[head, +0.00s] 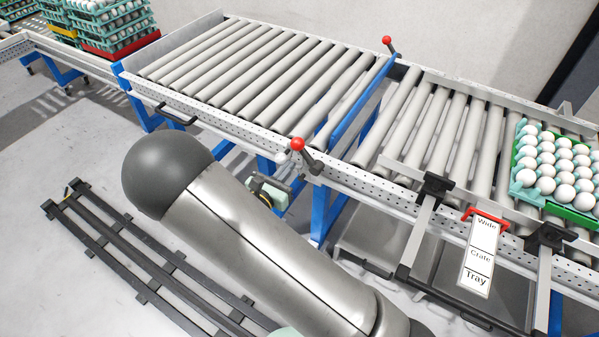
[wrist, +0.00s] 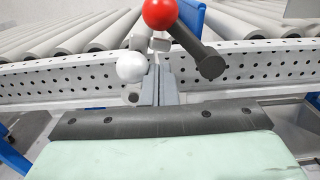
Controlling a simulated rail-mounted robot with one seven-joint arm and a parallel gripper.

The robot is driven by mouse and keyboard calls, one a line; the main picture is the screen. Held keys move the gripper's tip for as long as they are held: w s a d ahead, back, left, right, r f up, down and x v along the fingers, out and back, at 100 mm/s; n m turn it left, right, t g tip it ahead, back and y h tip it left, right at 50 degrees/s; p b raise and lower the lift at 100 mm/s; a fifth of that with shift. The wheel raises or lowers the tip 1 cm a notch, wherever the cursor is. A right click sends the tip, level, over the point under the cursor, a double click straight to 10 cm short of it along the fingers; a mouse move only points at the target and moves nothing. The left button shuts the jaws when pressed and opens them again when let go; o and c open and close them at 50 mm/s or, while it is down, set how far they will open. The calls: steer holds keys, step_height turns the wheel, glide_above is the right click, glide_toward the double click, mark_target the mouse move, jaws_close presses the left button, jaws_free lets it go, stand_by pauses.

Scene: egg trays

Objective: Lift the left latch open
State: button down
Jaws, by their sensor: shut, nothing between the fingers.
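A latch with a red ball (head: 297,144) on a short dark lever stands on the near rail of the roller conveyor. In the wrist view its red ball (wrist: 168,13) is at the top, with the dark lever (wrist: 196,48) running down to the right. My gripper (wrist: 156,70) is shut and empty, its fingers pointing at the rail just below the red ball and left of the lever. A white ball (wrist: 131,66) shows just left of the fingers. In the head view my gripper (head: 284,182) is beside the near latch, partly hidden by my arm. I cannot tell whether the fingers touch the latch.
A second red-ball latch (head: 387,41) stands on the far rail. A blue crossbar (head: 350,112) spans the gap between roller sections. A tray of eggs (head: 525,188) sits on the right rollers, near a hanging label sign (head: 480,257). Stacked egg trays stand at the upper left.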

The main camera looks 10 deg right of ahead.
steer(key=shift+w+a+r+p, duration=0.3)
steer(key=shift+w+a+r, duration=0.1)
steer(key=shift+a+r, duration=0.1)
steer(key=shift+a, duration=0.1)
steer(key=shift+w+a+r, duration=0.2)
steer(key=shift+w+a, duration=0.3)
steer(key=shift+a, duration=0.1)
steer(key=p, duration=0.1)
glide_toward(277, 161)
steer(key=d, duration=0.2)
steer(key=shift+w+d+f, duration=0.1)
steer(key=shift+w+d, duration=0.05)
steer(key=shift+d, duration=0.15)
stand_by(0.7)
